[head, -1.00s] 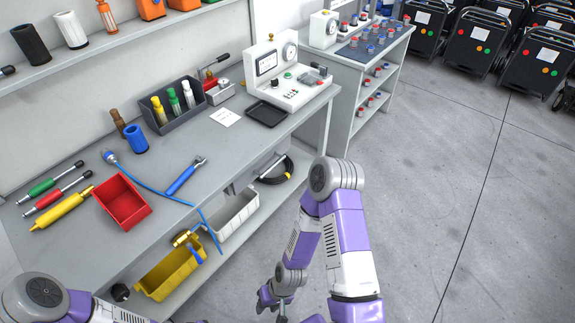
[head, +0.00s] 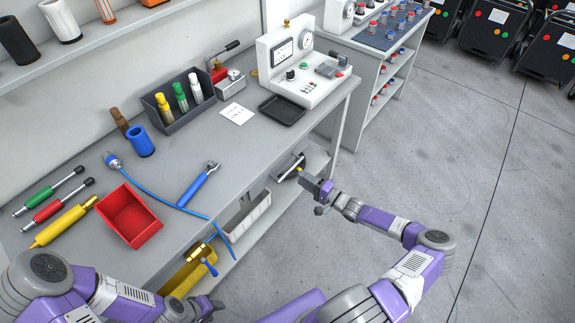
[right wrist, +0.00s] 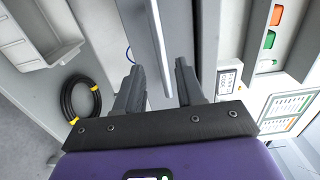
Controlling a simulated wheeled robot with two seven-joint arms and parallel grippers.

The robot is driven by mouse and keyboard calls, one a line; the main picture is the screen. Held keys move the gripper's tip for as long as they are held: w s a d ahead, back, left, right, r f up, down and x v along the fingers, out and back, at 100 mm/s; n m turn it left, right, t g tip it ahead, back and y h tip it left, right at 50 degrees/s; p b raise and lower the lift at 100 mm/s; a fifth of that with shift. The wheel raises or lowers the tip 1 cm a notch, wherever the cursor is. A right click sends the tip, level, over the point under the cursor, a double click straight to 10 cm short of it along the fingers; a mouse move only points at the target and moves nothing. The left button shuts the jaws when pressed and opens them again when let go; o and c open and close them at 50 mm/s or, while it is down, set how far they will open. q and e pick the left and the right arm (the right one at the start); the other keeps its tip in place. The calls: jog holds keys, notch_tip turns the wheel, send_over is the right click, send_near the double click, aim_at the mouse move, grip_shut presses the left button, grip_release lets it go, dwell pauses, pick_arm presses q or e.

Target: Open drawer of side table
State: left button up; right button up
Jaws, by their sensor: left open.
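The drawer (head: 287,164) sits under the front edge of the grey side table (head: 255,150), and its front shows just below the tabletop in the head view. My right gripper (head: 305,180) is at the drawer front. In the right wrist view, my right gripper (right wrist: 158,82) has its two fingers apart, with a long grey bar-like edge (right wrist: 158,45) reaching between them; I cannot tell whether they touch it. How far the drawer stands out is unclear. My left gripper (head: 214,307) is open and empty, low in front of the table.
On the tabletop are a red bin (head: 130,215), a blue-handled tool (head: 197,184), a black tray (head: 282,109) and a white test device (head: 300,70).

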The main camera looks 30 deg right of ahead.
aim_at(291, 168)
jog(key=b+x, duration=0.1)
jog(key=x, duration=0.6)
jog(key=shift+w+d+b, duration=0.2)
jog(key=shift+b, duration=0.2)
jog(key=shift+c, duration=0.4)
grip_shut()
